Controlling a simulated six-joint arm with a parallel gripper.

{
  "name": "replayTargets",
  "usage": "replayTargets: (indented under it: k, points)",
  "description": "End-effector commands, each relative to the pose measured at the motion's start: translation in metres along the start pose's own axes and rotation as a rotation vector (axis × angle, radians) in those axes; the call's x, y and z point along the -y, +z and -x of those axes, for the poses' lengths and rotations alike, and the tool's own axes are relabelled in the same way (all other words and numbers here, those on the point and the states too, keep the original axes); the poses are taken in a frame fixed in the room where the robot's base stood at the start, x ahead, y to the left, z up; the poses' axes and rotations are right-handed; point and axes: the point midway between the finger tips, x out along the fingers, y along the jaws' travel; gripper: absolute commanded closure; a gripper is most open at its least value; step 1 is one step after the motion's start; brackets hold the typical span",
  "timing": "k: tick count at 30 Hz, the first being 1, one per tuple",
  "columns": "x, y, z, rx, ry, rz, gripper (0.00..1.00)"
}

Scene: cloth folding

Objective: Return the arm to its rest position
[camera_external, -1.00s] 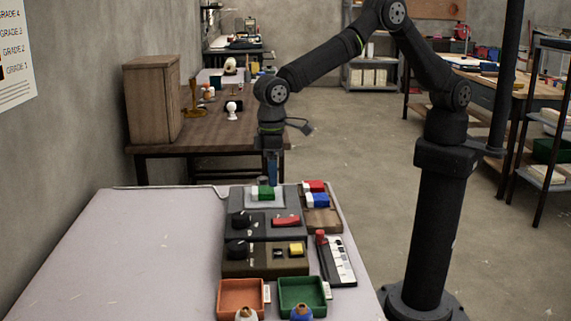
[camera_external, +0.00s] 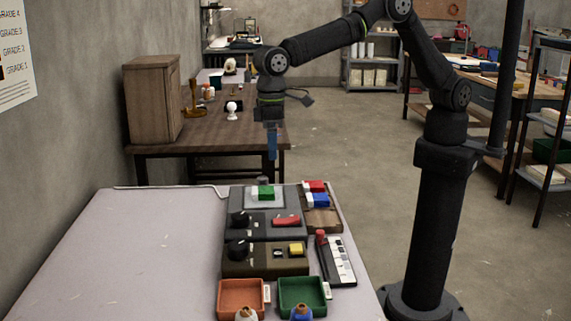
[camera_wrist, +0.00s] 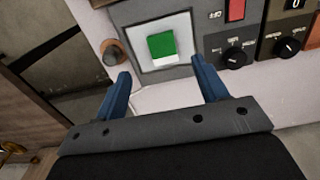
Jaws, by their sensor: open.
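My gripper (camera_external: 271,143) hangs pointing down above the far end of the white table (camera_external: 140,240). It is clear of everything below it. In the wrist view its two blue fingers (camera_wrist: 163,84) stand wide apart with nothing between them. A block, part green and part white (camera_external: 264,192), sits on a pale square pad (camera_external: 253,203) on a grey panel below the gripper. The block also shows in the wrist view (camera_wrist: 161,45), beyond the fingertips.
Dark knobs, a red part (camera_external: 286,220) and a yellow button (camera_external: 296,248) sit on the panels. A wooden tray (camera_external: 322,220) holds red, white and blue blocks. An orange bin (camera_external: 222,300) and a green bin (camera_external: 283,301) stand in front. The table's left side is clear.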

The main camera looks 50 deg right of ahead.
Motion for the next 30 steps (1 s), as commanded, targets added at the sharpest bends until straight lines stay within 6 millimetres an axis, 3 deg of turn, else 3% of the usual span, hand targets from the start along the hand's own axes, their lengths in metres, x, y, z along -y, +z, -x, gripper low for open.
replayTargets:
  k: [18, 24, 30]
  points:
    - [-0.001, 0.001, -0.116, 0.003, 0.001, 0.000, 0.34]
    - [0.000, 0.000, -0.087, -0.002, -0.001, 0.000, 0.34]
    - [0.000, 0.000, -0.075, 0.000, 0.000, 0.000, 0.34]
